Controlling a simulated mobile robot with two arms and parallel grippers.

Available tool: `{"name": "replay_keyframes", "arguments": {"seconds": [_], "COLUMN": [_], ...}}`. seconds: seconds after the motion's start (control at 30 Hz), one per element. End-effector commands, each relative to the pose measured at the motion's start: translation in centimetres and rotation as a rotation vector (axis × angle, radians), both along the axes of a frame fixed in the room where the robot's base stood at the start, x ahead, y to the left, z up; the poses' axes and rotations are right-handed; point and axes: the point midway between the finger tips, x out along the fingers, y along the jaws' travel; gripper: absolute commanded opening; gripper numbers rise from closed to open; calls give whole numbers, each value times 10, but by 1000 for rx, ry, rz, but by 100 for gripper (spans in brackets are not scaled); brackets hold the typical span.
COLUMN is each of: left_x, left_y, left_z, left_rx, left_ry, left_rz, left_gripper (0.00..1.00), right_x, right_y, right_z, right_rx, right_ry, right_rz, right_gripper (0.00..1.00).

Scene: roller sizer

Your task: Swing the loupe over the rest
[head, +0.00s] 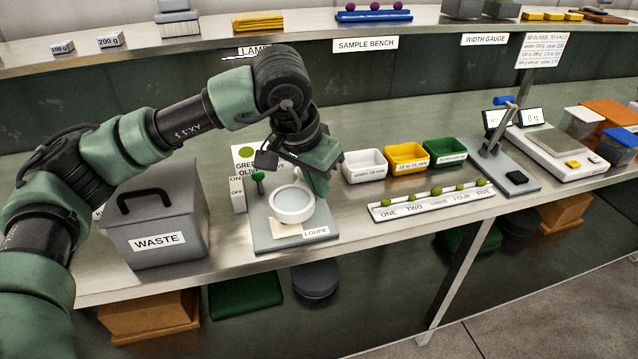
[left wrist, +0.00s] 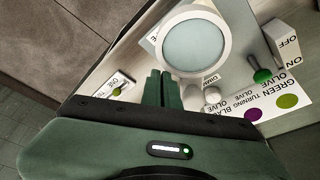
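The loupe (head: 292,204) is a round pale lens in a thick white ring, above a grey base plate (head: 262,238) labelled LOUPE. In the left wrist view the loupe (left wrist: 195,45) lies just beyond and right of the fingertips. My left gripper (head: 321,190) is at the ring's right side in the head view. In the left wrist view its two green fingers (left wrist: 159,76) are together with nothing visible between them; I cannot tell whether they touch the ring. A green-topped knob (head: 257,177) stands behind left. I cannot clearly make out the rest. My right gripper is out of view.
A grey WASTE bin (head: 160,215) stands left of the loupe. A numbered rack (head: 430,203) with several olives lies to the right, with white, yellow and green trays (head: 407,157) behind it. A scale (head: 555,150) is farther right. The bench's front edge is close.

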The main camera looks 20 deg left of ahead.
Motion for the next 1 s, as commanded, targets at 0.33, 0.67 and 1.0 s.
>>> {"name": "replay_keyframes", "arguments": {"seconds": [0.33,0.67,1.0], "left_x": [-7,-23,-24], "left_y": [3,8,9], "left_z": [25,72,73], "left_rx": [-1,0,0], "left_ry": [0,0,1], "left_rz": [0,0,0], "left_gripper": [0,0,0], "right_x": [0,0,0], "right_y": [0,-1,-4], "right_z": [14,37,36], "right_rx": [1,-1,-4], "right_ry": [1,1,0], "right_rz": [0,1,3], "right_gripper": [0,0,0]}}
